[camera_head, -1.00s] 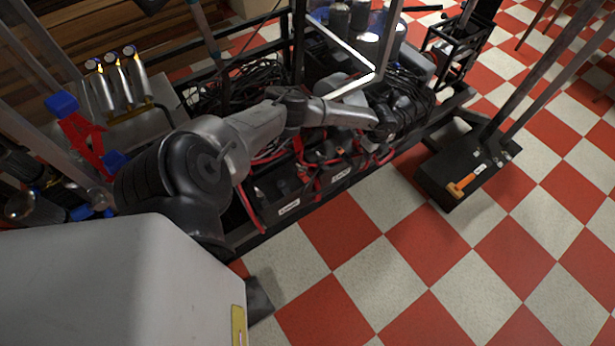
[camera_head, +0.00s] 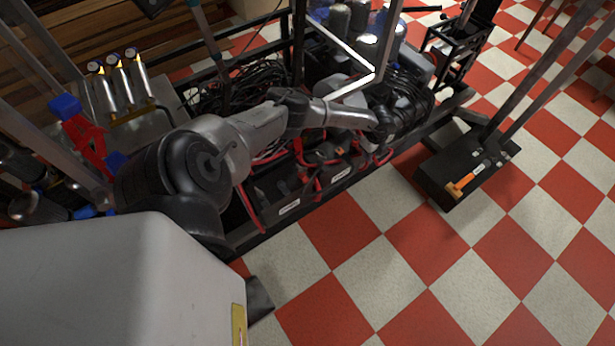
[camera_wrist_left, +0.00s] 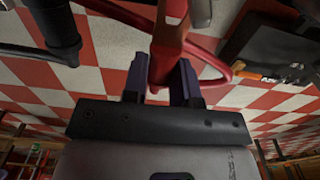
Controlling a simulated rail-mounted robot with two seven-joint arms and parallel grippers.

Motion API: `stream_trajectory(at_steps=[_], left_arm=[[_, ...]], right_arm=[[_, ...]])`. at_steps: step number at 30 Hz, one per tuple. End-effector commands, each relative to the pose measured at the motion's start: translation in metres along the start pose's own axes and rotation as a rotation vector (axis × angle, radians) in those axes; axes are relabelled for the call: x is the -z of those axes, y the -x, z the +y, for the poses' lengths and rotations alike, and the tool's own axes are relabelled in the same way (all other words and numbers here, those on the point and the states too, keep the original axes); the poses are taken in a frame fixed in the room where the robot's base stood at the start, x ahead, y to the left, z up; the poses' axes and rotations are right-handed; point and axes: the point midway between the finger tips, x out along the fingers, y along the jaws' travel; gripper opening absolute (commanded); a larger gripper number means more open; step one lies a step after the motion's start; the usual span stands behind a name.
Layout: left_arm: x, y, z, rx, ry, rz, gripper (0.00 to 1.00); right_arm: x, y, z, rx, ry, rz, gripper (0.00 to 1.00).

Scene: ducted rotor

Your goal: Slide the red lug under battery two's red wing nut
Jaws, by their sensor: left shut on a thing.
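My left arm reaches from the left across the batteries in the head view, and its gripper end lies among dark parts there, so the fingers cannot be made out. In the left wrist view my left gripper (camera_wrist_left: 160,78) is shut on a red lug with its red cable (camera_wrist_left: 168,42), which stands up between the two dark fingers. The batteries (camera_head: 318,190) are black boxes with white labels and red cables, in a row in the black frame below the arm. Battery two's red wing nut cannot be picked out. My right gripper is not in view.
A black box with an orange-handled tool (camera_head: 462,187) stands on the checkered floor at the right. Coiled black cables (camera_head: 245,82) lie behind the arm. Upright metal posts (camera_head: 298,45) rise close to it. The floor in front of the frame is clear.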

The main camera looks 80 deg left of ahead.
Motion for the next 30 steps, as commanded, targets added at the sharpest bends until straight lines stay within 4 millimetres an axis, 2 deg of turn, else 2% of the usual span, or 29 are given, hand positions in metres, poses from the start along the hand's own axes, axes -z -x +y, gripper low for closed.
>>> stream_trajectory(at_steps=[14,30], left_arm=[[-0.001,0.0,0.0,0.0,0.0,0.0,0.0],[-0.013,0.0,0.0,0.001,0.001,0.0,0.0]], right_arm=[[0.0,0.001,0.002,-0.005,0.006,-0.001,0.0],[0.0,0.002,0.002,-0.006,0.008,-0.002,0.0]])
